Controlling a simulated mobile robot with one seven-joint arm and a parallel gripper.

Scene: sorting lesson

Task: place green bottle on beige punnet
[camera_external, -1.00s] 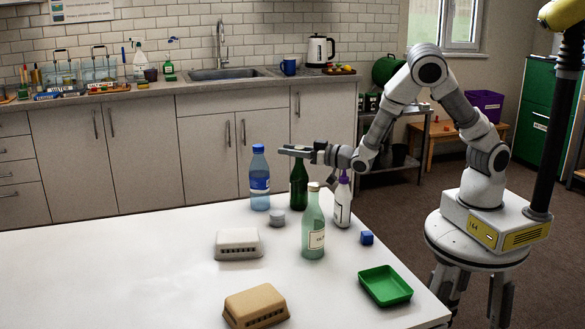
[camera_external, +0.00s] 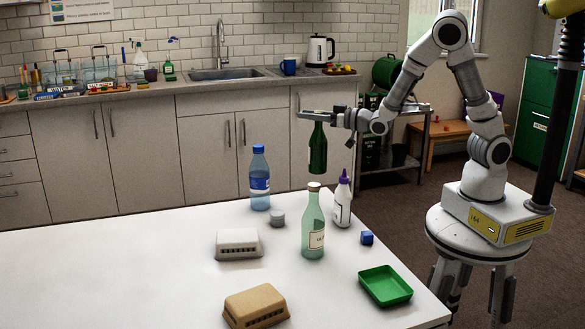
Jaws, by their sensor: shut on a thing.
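My gripper (camera_external: 315,116) is shut on the dark green bottle (camera_external: 318,149) near its top. The bottle hangs upright in the air, above and beyond the far edge area of the white table as seen here. The beige punnet (camera_external: 256,305) lies at the front of the table, apart from the gripper, with its slotted side facing the camera. A paler green glass bottle (camera_external: 313,232) with a label and cork-coloured top stands on the table between them.
A white punnet (camera_external: 238,243) and a green tray (camera_external: 385,286) lie nearer. The left side is clear.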

